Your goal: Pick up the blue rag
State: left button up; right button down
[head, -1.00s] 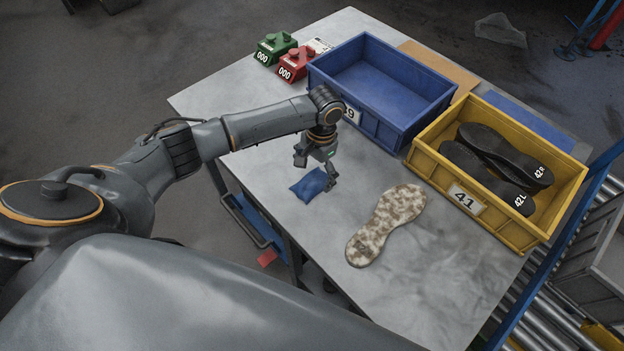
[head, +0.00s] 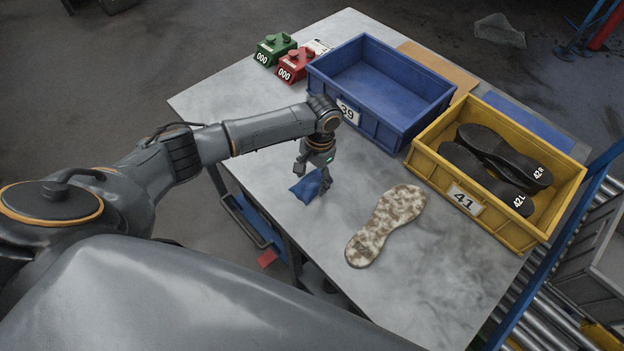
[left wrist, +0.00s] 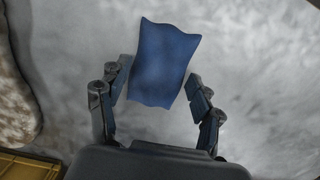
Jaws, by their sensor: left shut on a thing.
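The blue rag (head: 308,187) is at the left part of the grey table in the head view, bunched and tilted between the fingers of my left gripper (head: 314,178). In the left wrist view the rag (left wrist: 165,65) spreads out beyond the fingers of the left gripper (left wrist: 158,92), with its near end between them. The left gripper is shut on the rag. Whether the rag is fully clear of the tabletop is hard to tell. My right gripper is not in view.
A mottled sole (head: 387,226) lies right of the gripper. A blue crate (head: 388,118) marked 39 and a yellow crate (head: 430,172) marked 41, holding dark soles (head: 485,180), stand behind. Red (head: 295,66) and green (head: 272,48) counters sit at the back left. The front table area is clear.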

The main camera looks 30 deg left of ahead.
pick_arm(q)
jog(key=shift+w+r, duration=0.1)
jog(key=shift+r, duration=0.45)
jog(key=s+d+r+b, duration=0.1)
jog(key=s+d+r, duration=0.7)
jog(key=d+r, duration=0.3)
jog(key=shift+d+r+b, duration=0.3)
jog(key=shift+r+b, duration=0.05)
jog(key=shift+r, duration=0.05)
